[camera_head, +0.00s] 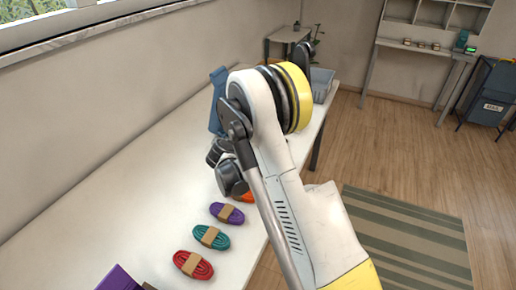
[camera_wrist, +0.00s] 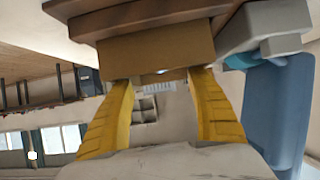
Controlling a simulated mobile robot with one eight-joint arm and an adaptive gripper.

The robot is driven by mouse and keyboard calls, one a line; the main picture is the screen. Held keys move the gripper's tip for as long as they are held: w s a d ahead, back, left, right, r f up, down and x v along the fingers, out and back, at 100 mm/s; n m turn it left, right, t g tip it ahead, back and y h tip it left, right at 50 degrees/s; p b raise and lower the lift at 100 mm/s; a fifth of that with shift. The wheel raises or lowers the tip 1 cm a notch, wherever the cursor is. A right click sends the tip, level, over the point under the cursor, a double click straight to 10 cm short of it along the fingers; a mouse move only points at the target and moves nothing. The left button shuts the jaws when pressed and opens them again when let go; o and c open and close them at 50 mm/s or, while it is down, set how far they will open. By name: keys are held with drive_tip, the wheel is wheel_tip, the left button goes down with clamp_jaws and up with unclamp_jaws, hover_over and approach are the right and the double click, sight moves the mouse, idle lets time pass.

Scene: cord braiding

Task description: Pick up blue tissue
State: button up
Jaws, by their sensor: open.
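A blue item (camera_head: 217,100), which I take for the blue tissue, stands upright on the white table beyond my wrist; my arm partly covers it. In the wrist view a large blue shape (camera_wrist: 275,115) fills the right side, to the right of the fingers and apart from them. It seems to be the same item, but I cannot be sure. My gripper (camera_wrist: 162,76) shows two yellow fingers spread apart, with nothing clearly held between them. A brown block (camera_wrist: 155,52) shows just past the fingertips. In the head view my arm hides the fingers.
Purple (camera_head: 227,213), teal (camera_head: 211,237) and red (camera_head: 193,265) cord bundles lie along the white table (camera_head: 120,225). Something orange (camera_head: 246,197) shows partly behind my arm. A grey bin (camera_head: 321,84) stands at the table's far end. A striped rug (camera_head: 415,235) lies on the floor.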

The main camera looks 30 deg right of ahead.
drive_tip(key=b+x, duration=0.1)
drive_tip(key=x, duration=0.5)
drive_tip(key=shift+b, duration=0.4)
drive_tip(key=c, duration=0.6)
